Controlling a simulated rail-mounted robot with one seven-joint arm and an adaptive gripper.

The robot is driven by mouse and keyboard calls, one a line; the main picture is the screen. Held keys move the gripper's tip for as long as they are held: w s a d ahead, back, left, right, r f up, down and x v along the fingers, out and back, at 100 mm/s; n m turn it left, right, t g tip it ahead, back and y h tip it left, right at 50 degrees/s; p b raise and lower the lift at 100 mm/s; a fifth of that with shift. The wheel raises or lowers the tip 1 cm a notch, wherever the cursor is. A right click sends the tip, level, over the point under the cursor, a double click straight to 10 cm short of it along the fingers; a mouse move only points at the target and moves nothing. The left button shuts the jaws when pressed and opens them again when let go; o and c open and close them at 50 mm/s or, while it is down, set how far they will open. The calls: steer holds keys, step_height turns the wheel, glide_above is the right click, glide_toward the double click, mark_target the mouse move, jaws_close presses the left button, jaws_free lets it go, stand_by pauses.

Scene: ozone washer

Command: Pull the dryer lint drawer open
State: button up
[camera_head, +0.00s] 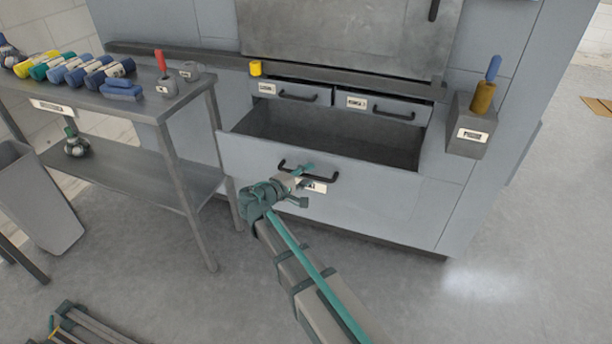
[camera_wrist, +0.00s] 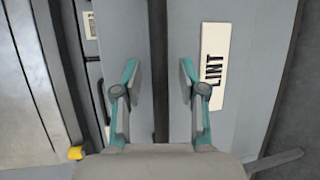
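The lint drawer (camera_head: 240,160) is the wide grey drawer low on the machine. It stands pulled out, with its dark empty inside showing in the head view. Its black bar handle (camera_head: 322,178) runs across the front, above a white label. The label (camera_wrist: 213,68) reads LINT in the wrist view. My gripper (camera_head: 304,171) is at the handle. In the wrist view my gripper (camera_wrist: 159,82) has its two fingers apart, with the dark handle bar (camera_wrist: 158,60) between them. Gaps show on both sides of the bar, so the fingers do not appear to grip it.
Two small drawers (camera_head: 296,93) with black handles sit above the lint drawer. A metal table (camera_head: 150,105) with rolls and tools stands at left, a grey bin (camera_head: 38,205) beside it. A holder (camera_head: 468,135) is on the machine's right.

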steer(key=v, duration=1.2)
stand_by(0.4)
